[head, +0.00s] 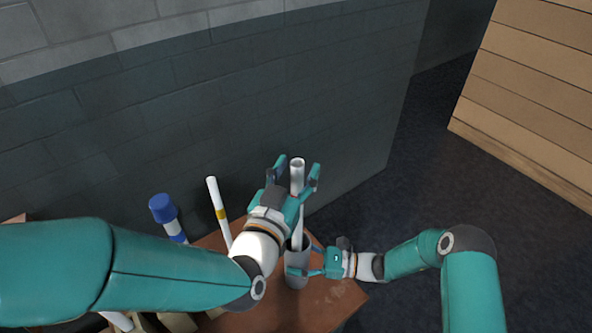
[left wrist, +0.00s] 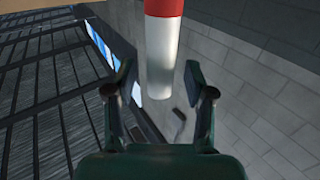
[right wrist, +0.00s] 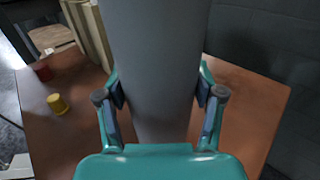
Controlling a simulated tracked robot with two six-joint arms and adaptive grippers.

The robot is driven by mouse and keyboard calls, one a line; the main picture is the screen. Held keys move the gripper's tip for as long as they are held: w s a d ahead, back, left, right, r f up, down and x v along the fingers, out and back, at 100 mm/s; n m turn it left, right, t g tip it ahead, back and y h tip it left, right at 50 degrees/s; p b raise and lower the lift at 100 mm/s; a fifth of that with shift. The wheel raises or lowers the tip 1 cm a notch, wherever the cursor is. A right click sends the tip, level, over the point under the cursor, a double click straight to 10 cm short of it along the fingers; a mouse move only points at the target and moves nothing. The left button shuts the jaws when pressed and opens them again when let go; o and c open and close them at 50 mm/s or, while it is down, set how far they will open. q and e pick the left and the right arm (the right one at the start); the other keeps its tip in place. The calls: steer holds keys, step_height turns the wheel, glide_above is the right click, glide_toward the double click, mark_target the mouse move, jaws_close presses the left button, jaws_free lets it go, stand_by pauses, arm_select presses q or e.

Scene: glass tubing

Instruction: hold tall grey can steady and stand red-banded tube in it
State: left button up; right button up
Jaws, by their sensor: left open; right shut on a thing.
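The tall grey can (head: 296,275) stands upright on the brown table; it fills the middle of the right wrist view (right wrist: 158,50). My right gripper (head: 302,263) is shut on the can, with one finger on each side. The white tube (head: 297,220) stands nearly upright with its lower end inside the can; its foot is hidden by the can wall. Its red band (left wrist: 163,8) shows in the left wrist view. My left gripper (head: 298,166) is open around the upper part of the tube, with gaps between fingers and tube in the left wrist view.
A yellow-banded white tube (head: 220,214) and a blue-topped tube (head: 163,208) stand left of the can. A yellow piece (right wrist: 57,104) and a red piece (right wrist: 42,71) are on the table (right wrist: 75,135). A grey block wall (head: 200,110) rises behind.

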steer(key=o, duration=1.3)
steer(key=shift+o, duration=0.2)
steer(key=shift+d, duration=0.1)
